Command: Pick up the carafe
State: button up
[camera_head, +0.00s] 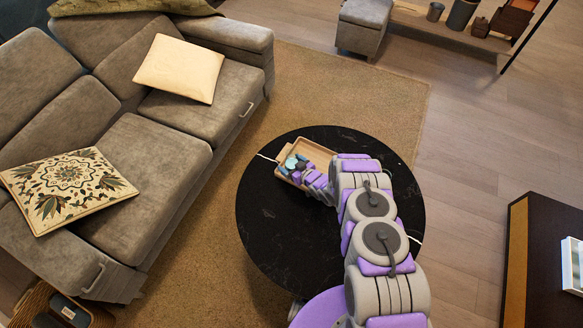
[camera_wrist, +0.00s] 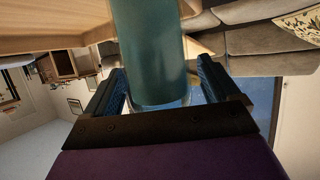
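The carafe (camera_wrist: 150,50) is a teal, see-through cylinder that fills the middle of the wrist view. In the head view its small teal round top (camera_head: 291,162) shows at the wooden tray (camera_head: 318,149) on the black round table. My gripper (camera_wrist: 160,75) has its two dark blue-padded fingers apart, one on each side of the carafe. A gap shows between the carafe and the right finger; the left finger is very close to it, and I cannot tell if they touch. In the head view my gripper (camera_head: 293,164) is at the tray, partly hiding it.
The black round table (camera_head: 270,225) is otherwise mostly bare, with my arm across its right side. A grey sofa (camera_head: 160,160) with cushions stands at the left. A dark cabinet (camera_head: 545,260) is at the right. Open wooden floor (camera_head: 455,150) lies between.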

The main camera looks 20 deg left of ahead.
jog(key=shift+d+r, duration=0.2)
jog(key=shift+d, duration=0.2)
jog(key=c, duration=0.5)
jog(key=shift+s+a+f, duration=0.1)
jog(key=shift+a, duration=0.2)
jog(key=c, duration=0.7)
jog(key=shift+c, duration=0.8)
jog(key=shift+d, duration=0.1)
